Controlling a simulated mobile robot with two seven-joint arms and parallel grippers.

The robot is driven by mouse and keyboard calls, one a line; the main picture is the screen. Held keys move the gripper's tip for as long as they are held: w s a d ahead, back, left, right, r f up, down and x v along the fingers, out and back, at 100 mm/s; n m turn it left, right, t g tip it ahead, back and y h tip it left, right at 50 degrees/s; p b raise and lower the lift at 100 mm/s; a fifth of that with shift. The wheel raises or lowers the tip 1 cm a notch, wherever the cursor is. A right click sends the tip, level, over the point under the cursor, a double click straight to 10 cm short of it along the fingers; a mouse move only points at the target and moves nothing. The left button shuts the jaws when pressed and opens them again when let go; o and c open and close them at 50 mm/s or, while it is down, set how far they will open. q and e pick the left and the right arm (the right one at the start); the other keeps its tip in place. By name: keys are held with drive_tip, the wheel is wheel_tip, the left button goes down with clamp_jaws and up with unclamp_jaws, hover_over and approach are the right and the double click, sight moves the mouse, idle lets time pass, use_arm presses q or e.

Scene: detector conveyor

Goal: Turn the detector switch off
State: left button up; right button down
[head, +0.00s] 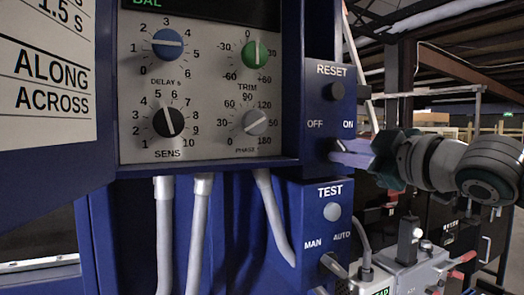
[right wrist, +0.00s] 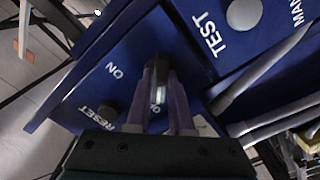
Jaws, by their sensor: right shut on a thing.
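The detector switch is a small dark and silvery knob (right wrist: 158,78) on the blue RESET and OFF/ON panel (head: 318,92). In the right wrist view the knob sits between the two purple fingers of my right gripper (right wrist: 157,95), which is shut on it. In the head view my right gripper (head: 335,149) reaches in from the right, with its fingertips just below the OFF and ON labels. The fingers hide most of the knob there, so its exact setting cannot be told. In the wrist view the OFF label is partly covered. My left gripper is out of view.
A black RESET button (head: 334,92) is above the switch. A TEST panel (head: 325,220) with a grey button (head: 332,211) and a MAN/AUTO switch (head: 333,265) is below. A dial panel (head: 210,100) is at left, with grey conduits (head: 200,235) beneath.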

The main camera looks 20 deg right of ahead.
drive_tip(key=c, duration=0.8)
unclamp_jaws()
drive_tip(key=s+b, duration=0.3)
drive_tip(key=s, duration=0.7)
drive_tip(key=shift+d+b, duration=0.35)
drive_tip(key=shift+d, duration=0.05)
